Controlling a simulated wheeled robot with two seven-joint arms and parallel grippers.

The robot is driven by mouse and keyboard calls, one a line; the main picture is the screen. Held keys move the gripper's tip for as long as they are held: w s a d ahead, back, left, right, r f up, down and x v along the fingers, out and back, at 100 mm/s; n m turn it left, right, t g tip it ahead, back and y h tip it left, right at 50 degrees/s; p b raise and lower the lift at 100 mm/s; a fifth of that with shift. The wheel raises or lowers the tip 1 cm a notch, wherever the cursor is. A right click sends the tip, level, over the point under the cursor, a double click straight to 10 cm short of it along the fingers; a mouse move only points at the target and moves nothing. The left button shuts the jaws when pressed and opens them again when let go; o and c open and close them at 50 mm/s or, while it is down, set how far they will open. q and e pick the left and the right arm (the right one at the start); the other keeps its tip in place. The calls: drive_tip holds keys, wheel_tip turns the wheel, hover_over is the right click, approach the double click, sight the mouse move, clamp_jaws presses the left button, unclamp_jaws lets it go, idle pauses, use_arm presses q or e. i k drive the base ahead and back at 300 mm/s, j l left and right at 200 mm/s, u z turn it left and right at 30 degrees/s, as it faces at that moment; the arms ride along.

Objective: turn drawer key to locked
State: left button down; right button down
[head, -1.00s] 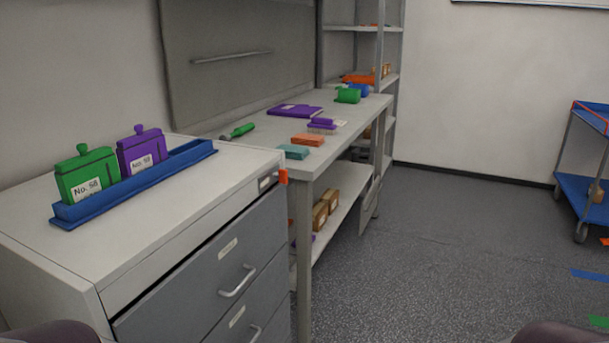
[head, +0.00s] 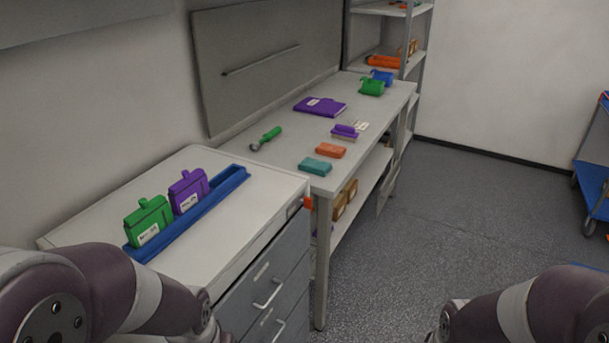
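The drawer cabinet (head: 262,180) stands at left centre, with grey drawer fronts and silver handles (head: 268,294). Parts of both my arms show along the bottom edge, the left one in front of the cabinet. Neither gripper is in view.
A blue rack (head: 232,180) holding a green pack (head: 149,222) and a purple pack (head: 188,190) sits on the cabinet. A workbench (head: 290,128) with several small items adjoins it. A blue trolley (head: 592,165) stands at right. The floor between is clear.

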sight(307, 200)
drive_tip(key=i+l+z, duration=0.1)
drive_tip(key=i+z, duration=0.2)
drive_tip(key=i, duration=0.15)
drive_tip(key=i+z, duration=0.35)
drive_tip(key=i, duration=0.1)
